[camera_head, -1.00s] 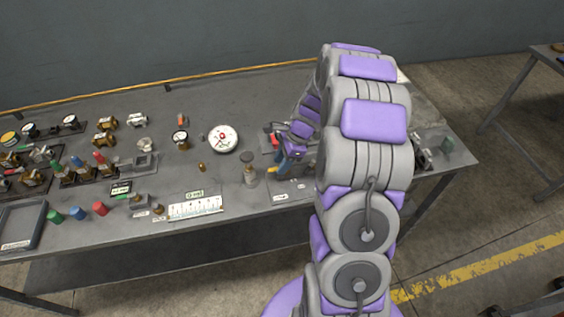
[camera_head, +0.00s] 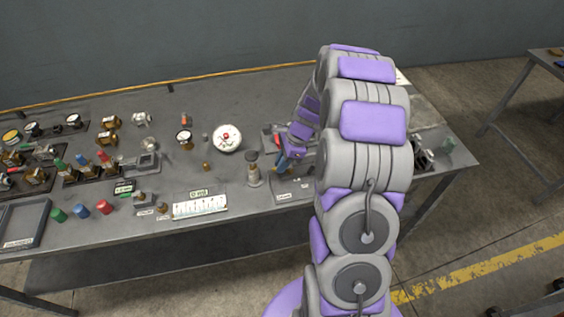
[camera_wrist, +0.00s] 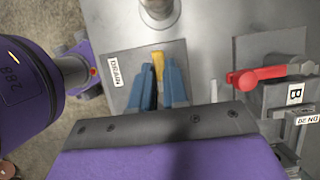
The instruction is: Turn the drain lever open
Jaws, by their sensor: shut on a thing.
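The drain lever is a short yellow handle (camera_wrist: 158,58) at the top middle of the wrist view. It stands over a grey plate with a small white label (camera_wrist: 116,73), which seems to read DRAIN. My gripper (camera_wrist: 160,75) has blue fingers, one on each side of the yellow handle, and is shut on it. In the head view my gripper (camera_head: 284,160) is low over the right part of the bench, partly behind my arm. The yellow handle cannot be made out there. The lever's pivot is hidden.
A red lever (camera_wrist: 262,74) sits on a grey fitting marked B, right of my gripper in the wrist view. A grey upright post (camera_head: 253,172) and a round white gauge (camera_head: 227,138) stand to its left on the bench (camera_head: 190,232). Several valves crowd the far left.

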